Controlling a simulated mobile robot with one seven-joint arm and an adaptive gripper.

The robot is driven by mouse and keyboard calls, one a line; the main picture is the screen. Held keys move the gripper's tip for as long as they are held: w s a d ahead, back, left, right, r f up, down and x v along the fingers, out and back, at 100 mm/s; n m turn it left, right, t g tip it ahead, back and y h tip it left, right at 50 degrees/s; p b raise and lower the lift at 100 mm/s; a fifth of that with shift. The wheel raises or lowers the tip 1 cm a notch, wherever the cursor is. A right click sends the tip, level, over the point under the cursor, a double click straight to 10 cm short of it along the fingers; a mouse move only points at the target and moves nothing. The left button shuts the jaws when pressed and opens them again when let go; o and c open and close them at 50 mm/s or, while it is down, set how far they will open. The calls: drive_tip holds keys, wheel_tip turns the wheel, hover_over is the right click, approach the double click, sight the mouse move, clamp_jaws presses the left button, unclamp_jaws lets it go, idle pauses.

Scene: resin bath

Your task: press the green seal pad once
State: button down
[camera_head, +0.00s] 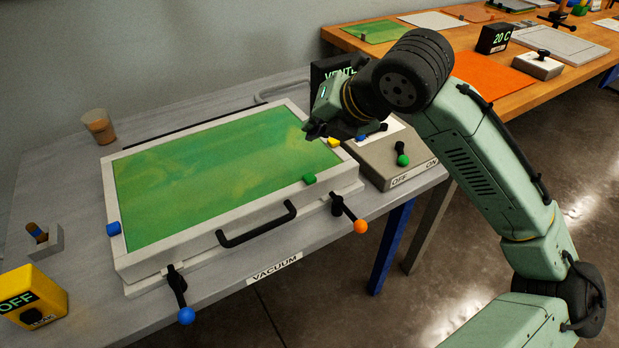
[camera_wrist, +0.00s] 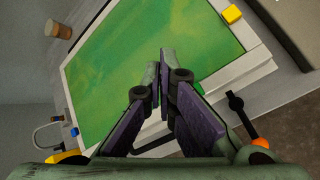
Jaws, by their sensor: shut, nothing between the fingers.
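The green seal pad (camera_head: 309,179) is a small green block on the front rim of the white vacuum box (camera_head: 185,250), right of the black handle. In the wrist view only a sliver of the green pad (camera_wrist: 200,88) shows beside the right finger; the rest is hidden. My gripper (camera_head: 313,131) is shut and empty, pointing down above the box's right side. In the head view it appears behind the green pad, close to the yellow pad (camera_head: 334,142). In the wrist view my fingertips (camera_wrist: 160,72) meet over the green panel, apart from the pad.
A blue pad (camera_head: 114,228) sits on the left rim. Latches with an orange knob (camera_head: 360,227) and a blue knob (camera_head: 186,315) stick out in front. A grey switch box (camera_head: 392,160) stands right, a yellow OFF box (camera_head: 34,297) left, a brown cup (camera_head: 99,127) behind.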

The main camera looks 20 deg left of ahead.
sight(313, 175)
wheel_tip(313, 175, down, 8)
drive_tip(key=b, duration=0.5)
drive_tip(key=shift+r, duration=0.25)
drive_tip(key=shift+f+b, duration=0.15)
drive_tip(key=shift+b, duration=0.2)
idle(0.6)
drive_tip(key=shift+f, duration=0.3)
drive_tip(key=shift+f+b, duration=0.5)
drive_tip(key=shift+b, duration=0.15)
idle(0.5)
drive_tip(key=shift+r, duration=0.1)
drive_tip(key=shift+r+p, duration=0.7)
drive_tip(key=shift+r, duration=0.1)
wheel_tip(313, 175, up, 5)
drive_tip(key=p, duration=0.4)
drive_tip(key=shift+r, duration=0.1)
